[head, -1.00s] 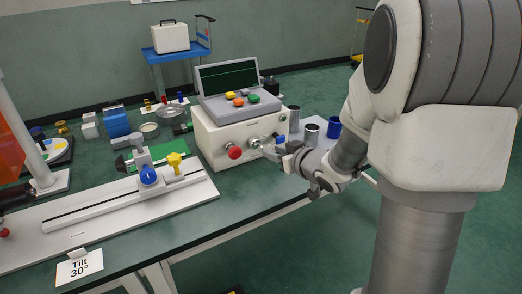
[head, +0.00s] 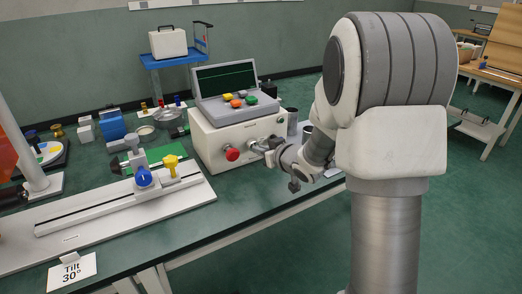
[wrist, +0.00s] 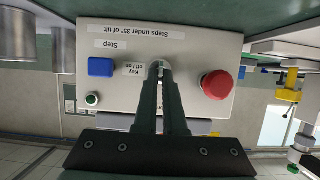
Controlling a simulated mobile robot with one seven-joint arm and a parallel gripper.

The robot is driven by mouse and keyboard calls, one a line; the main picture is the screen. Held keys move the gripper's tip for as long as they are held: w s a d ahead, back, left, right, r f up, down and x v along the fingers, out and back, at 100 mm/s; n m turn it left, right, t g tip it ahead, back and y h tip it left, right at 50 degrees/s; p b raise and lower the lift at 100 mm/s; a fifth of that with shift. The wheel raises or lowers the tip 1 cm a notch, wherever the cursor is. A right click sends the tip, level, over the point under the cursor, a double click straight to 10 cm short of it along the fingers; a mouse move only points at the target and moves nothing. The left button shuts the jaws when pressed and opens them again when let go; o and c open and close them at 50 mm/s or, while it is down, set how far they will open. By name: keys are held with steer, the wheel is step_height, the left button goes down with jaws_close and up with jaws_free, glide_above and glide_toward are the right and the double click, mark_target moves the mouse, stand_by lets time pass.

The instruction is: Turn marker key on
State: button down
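The marker key (wrist: 160,67) sits in a round metal switch labelled "Key off / on" on the front of the cream control box (head: 212,150). In the wrist view, the two dark fingers of my gripper (wrist: 160,74) reach down to the key and stand close together, with the key between their tips. They look shut on it and hide most of it, so I cannot tell which way it is turned. In the head view my gripper (head: 261,147) is at the box front, right of the red button (head: 232,154).
A console with a screen (head: 226,78) stands on the box. A white rail with a blue knob (head: 144,177) lies left on the green table (head: 190,232).

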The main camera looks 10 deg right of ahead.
steer(key=shift+d+r+p, duration=0.1)
steer(key=shift+r+p, duration=0.05)
steer(key=shift+p, duration=0.55)
steer(key=shift+d+r+m+y+p, duration=0.15)
steer(key=shift+m+y+p, duration=0.15)
steer(key=shift+m+p, duration=0.6)
steer(key=m+y+p, duration=0.1)
steer(key=p, duration=0.5)
steer(key=shift+d+m+g+y, duration=0.15)
steer(key=shift+m+g+y, duration=0.15)
steer(key=m+p, duration=0.1)
steer(key=p, duration=0.1)
steer(key=m+y+p, duration=0.1)
steer(key=p, duration=0.1)
steer(key=shift+w+d+f+y, duration=0.1)
steer(key=shift+f+y, duration=0.2)
steer(key=shift+f+m+y+p, duration=0.3)
steer(key=shift+m+y+p, duration=0.6)
steer(key=shift+m, duration=0.5)
steer(key=c, duration=1)
jaws_free()
